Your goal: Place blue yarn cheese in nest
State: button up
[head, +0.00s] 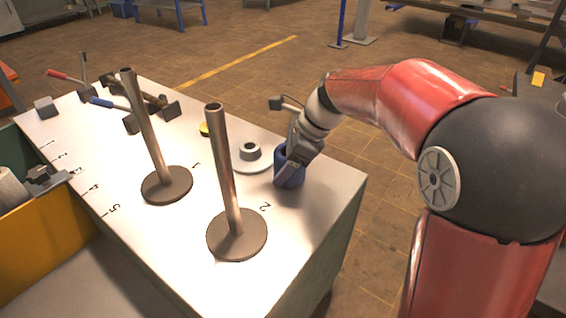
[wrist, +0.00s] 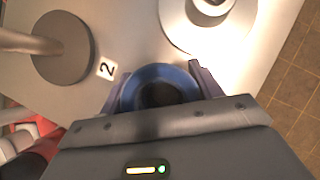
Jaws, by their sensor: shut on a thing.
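The blue yarn cheese (head: 289,174) is a short dark blue ring-shaped cylinder at the right edge of the white bench top. It also shows in the wrist view (wrist: 138,88), with a dark open centre. My gripper (head: 303,152) is shut on it, with a finger on each side in the wrist view (wrist: 157,84). Whether its underside touches the bench is unclear. A pale round disc with a raised grey hub (head: 237,164), possibly the nest, lies just left of the cheese. Its rim is in the wrist view (wrist: 180,38), beyond the cheese and apart from it.
Two metal posts stand on round brown bases, one nearer (head: 237,236) and one farther (head: 166,186). Printed numbers mark the bench top (head: 290,236). Tools with red and blue handles (head: 105,103) lie at the far end. A yellow bin (head: 45,255) stands at the left.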

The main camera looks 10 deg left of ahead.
jog(key=o, duration=1.1)
jog(key=shift+f, duration=0.15)
jog(key=p+v, duration=0.1)
jog(key=v, duration=1.1)
jog(key=shift+s+r, duration=0.1)
jog(key=shift+r, duration=0.1)
jog(key=s+d+f+n+t+h, duration=0.2)
jog(key=s+d+n, duration=0.2)
jog(key=s+n, duration=0.1)
jog(key=s+d+f+n+t+h, duration=0.2)
jog(key=s+d+n, duration=0.3)
jog(key=s, duration=0.3)
jog(key=s+d+f+n+t+h, duration=0.1)
jog(key=s+d+f+n, duration=0.1)
jog(key=s+d+n, duration=0.3)
jog(key=shift+s+d+f+n+t+h, duration=0.15)
jog(key=shift+s+n+t+h, duration=0.25)
jog(key=shift+s+n, duration=0.6)
jog(key=shift+o, duration=0.3)
jog(key=shift+s+d+f, duration=0.2)
jog(key=shift+s+f, duration=0.05)
jog(key=shift+s, duration=0.15)
